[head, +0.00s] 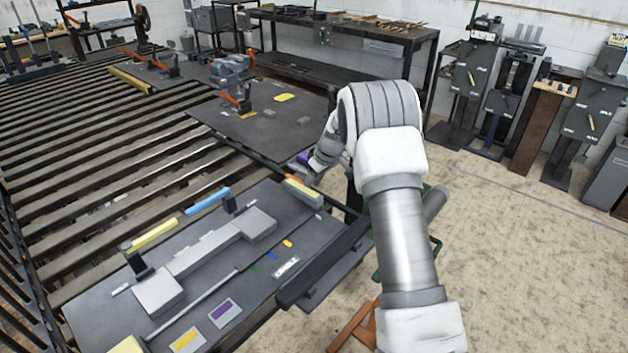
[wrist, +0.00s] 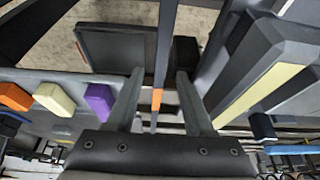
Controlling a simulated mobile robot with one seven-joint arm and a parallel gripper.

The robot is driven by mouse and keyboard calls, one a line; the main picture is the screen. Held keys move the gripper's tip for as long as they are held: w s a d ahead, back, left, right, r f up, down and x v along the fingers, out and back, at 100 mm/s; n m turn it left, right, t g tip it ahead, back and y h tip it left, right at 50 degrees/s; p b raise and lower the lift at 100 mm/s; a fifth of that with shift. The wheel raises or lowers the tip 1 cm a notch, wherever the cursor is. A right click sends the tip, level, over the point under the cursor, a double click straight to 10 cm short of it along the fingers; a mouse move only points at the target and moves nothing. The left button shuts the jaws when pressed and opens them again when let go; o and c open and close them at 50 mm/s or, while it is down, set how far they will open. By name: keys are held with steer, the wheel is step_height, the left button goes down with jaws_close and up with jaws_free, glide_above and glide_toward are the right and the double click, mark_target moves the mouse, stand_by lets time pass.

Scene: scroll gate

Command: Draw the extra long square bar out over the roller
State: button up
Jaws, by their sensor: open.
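A long, thin dark square bar (wrist: 164,48) with an orange band runs nearly upright through the wrist view. My gripper (wrist: 159,75) is open, one finger on each side of the bar. Gaps show between the bar and both fingers; I cannot tell its depth relative to the fingertips. In the head view my gripper (head: 306,165) is low beyond my bent arm, near the bench's far right corner, and my arm hides part of that area. A grey cylinder (head: 435,203), perhaps the roller, shows just right of my arm, partly hidden by it.
In the wrist view, orange (wrist: 15,97), cream (wrist: 54,99) and purple (wrist: 98,103) blocks lie left of my gripper. A large block with a yellow face (wrist: 262,92) stands close on the right. The slatted rack (head: 110,150) fills the left; open floor (head: 510,250) lies right.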

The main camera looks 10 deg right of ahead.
jaws_close()
stand_by(1.4)
